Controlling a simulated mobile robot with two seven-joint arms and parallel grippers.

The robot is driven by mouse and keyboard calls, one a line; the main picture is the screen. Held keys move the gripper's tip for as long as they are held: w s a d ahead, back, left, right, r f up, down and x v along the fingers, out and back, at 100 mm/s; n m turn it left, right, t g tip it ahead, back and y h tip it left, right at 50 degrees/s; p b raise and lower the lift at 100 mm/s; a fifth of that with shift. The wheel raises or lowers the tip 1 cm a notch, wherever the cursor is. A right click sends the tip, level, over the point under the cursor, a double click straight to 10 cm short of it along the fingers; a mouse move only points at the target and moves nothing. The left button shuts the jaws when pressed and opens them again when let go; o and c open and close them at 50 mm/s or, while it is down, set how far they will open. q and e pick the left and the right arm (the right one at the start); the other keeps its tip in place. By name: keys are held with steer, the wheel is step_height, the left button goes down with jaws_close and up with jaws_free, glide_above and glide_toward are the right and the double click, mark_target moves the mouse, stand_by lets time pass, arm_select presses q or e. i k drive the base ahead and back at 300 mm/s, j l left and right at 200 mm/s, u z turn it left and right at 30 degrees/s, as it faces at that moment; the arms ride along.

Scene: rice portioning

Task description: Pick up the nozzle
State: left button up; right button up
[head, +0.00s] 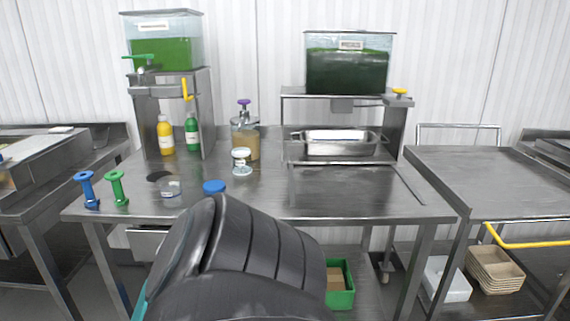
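A blue spool-shaped piece (87,190) and a green spool-shaped piece (117,188) stand upright at the left front of the steel table (350,205). Either may be the nozzle; I cannot tell for sure. A large dark part of my own body fills the bottom middle and hides part of the table's front edge. Neither of my grippers shows, so I cannot see what they hold.
A clear dish (172,188), a blue lid (214,187) and a clear jar (241,162) stand near the front. Yellow (165,136) and green (192,135) bottles stand under the left dispenser (165,52). A steel tray (341,146) sits below the right tank (348,68). The table's right front is clear.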

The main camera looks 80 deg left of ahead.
mark_target(114, 176)
steer(key=u, duration=3.75)
